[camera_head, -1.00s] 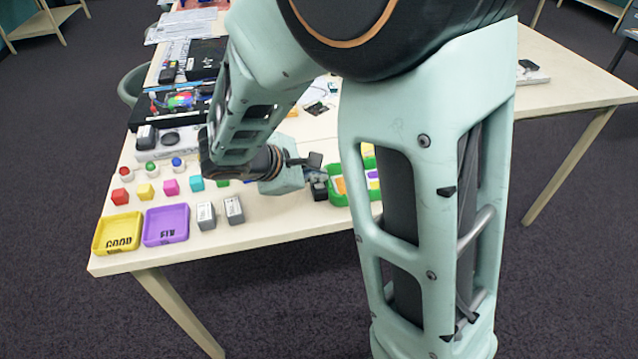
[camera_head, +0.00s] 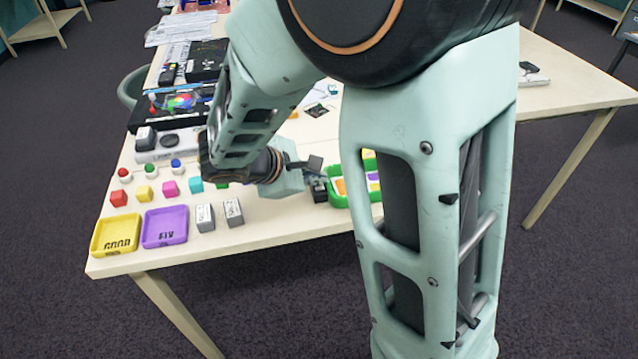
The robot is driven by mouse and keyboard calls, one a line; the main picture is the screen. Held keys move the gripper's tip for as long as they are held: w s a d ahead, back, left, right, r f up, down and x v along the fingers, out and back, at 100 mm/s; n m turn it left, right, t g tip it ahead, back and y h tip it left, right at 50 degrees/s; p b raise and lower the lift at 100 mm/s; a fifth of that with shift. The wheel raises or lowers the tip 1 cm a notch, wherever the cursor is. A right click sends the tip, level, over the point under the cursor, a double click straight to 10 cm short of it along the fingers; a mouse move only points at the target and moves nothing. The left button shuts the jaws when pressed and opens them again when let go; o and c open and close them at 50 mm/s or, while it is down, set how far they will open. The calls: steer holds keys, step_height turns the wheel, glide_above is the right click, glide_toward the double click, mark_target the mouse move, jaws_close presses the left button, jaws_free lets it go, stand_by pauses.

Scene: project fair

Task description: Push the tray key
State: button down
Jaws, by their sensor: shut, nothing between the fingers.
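My gripper (camera_head: 318,174) is shut and empty. It points right, just above the table and close to the left end of a green tray (camera_head: 340,200) that holds orange, purple and yellow pieces. A small dark block (camera_head: 319,193), possibly the tray key, sits at the tray's left side, just below the fingertips. I cannot tell whether the fingers touch it. My own arm hides the tray's right end.
A yellow GOOD tray (camera_head: 98,240) and a purple FIX tray (camera_head: 148,234) stand at the front left of the table (camera_head: 250,225). Two grey blocks (camera_head: 219,218) are beside them. Several coloured cubes and round buttons are behind. The table's front edge is close.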

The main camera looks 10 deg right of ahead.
steer(key=shift+r, duration=0.55)
step_height(320, 180, up, 6)
steer(key=p, duration=0.4)
steer(key=shift+p, duration=0.4)
